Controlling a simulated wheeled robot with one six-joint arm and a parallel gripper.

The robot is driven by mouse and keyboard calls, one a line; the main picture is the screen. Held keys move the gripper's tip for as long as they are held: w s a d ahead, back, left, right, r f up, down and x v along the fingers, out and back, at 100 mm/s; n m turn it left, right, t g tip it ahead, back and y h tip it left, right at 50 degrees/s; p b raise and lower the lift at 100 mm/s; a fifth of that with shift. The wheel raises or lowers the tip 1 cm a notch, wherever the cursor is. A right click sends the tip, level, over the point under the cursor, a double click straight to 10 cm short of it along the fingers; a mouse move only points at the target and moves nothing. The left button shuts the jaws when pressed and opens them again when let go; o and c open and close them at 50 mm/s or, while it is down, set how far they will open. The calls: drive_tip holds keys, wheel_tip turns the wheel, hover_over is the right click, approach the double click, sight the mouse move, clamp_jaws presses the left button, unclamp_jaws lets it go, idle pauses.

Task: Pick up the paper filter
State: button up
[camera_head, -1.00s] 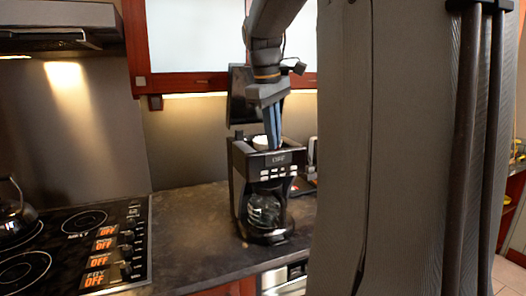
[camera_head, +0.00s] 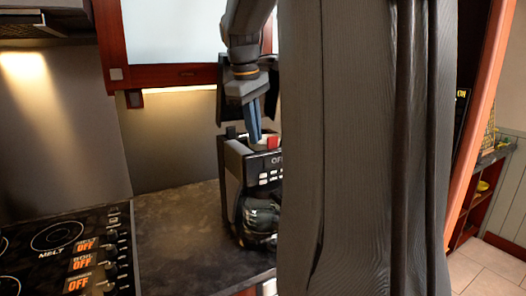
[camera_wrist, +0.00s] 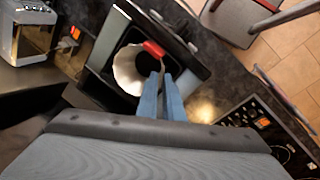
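The white paper filter (camera_wrist: 127,72) sits in the open top of the black and silver coffee maker (camera_head: 232,160). In the wrist view it shows as a pale, wavy rim around a dark inside. In the head view only a bit of it shows beside my fingers. My gripper (camera_wrist: 162,76) points down at the filter's edge, its two blue fingers close together with a narrow gap. I cannot tell whether the rim is between the fingertips. A small red piece (camera_wrist: 153,48) lies at the filter's far edge.
The coffee maker's raised lid stands behind my gripper. A stove (camera_head: 70,250) is on the left of the dark counter (camera_head: 180,230). A cabinet (camera_head: 170,40) hangs above. Part of my own body hides the right of the coffee maker.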

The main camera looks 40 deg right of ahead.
sight(257, 146)
drive_tip(key=p+x, duration=0.1)
drive_tip(key=x, duration=0.4)
clamp_jaws()
drive_tip(key=shift+r, duration=0.1)
